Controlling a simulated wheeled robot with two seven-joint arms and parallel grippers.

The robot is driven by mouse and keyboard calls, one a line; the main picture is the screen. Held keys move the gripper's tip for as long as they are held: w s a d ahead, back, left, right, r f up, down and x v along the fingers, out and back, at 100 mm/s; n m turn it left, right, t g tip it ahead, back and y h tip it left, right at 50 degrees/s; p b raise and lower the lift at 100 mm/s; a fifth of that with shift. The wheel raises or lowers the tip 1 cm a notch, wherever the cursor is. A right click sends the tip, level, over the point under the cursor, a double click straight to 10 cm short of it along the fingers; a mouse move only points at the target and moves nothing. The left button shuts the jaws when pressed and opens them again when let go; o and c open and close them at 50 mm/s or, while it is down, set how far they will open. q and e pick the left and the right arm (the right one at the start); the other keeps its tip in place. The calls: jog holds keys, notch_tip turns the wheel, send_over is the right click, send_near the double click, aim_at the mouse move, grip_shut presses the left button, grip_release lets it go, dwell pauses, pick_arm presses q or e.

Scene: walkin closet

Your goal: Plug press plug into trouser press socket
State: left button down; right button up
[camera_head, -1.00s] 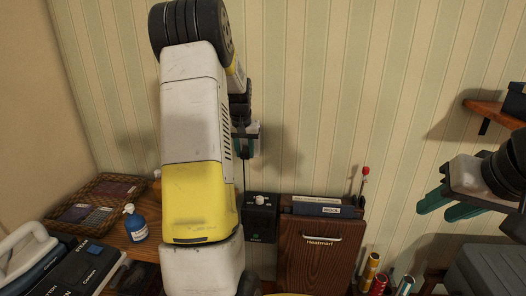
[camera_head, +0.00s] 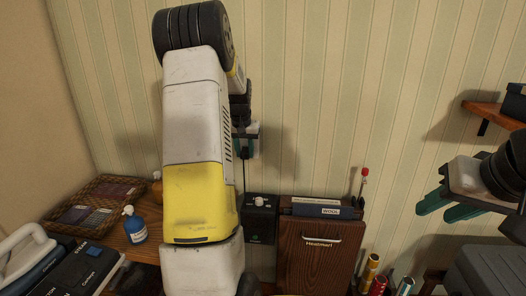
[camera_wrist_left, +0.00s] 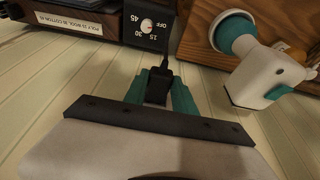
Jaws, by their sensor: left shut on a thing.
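My left gripper (camera_head: 246,146) is in front of the striped wall, above the trouser press's black control box (camera_head: 260,217). In the left wrist view its teal fingers (camera_wrist_left: 160,92) are shut on a black plug (camera_wrist_left: 158,85), whose cord runs toward the control box (camera_wrist_left: 150,26) with its dial. The wooden trouser press (camera_head: 318,250) stands to the right of the box. I cannot make out the socket; my arm covers part of the scene left of the box. My right gripper (camera_head: 442,207) is at the right, empty, its teal fingers apart.
A wicker tray (camera_head: 72,222) and blue bottle (camera_head: 135,226) stand on the wooden surface at left. Several cans (camera_head: 378,284) stand right of the press. A shelf (camera_head: 495,113) is at upper right. A white and teal appliance (camera_wrist_left: 262,75) is close beside the fingers in the wrist view.

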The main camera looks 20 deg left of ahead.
pick_arm(q)
jog(key=shift+w+a, duration=0.15)
jog(key=shift+w, duration=0.45)
dwell(0.8)
jog(key=c, duration=0.9)
grip_release()
jog(key=shift+c, duration=0.2)
jog(key=shift+r, duration=0.1)
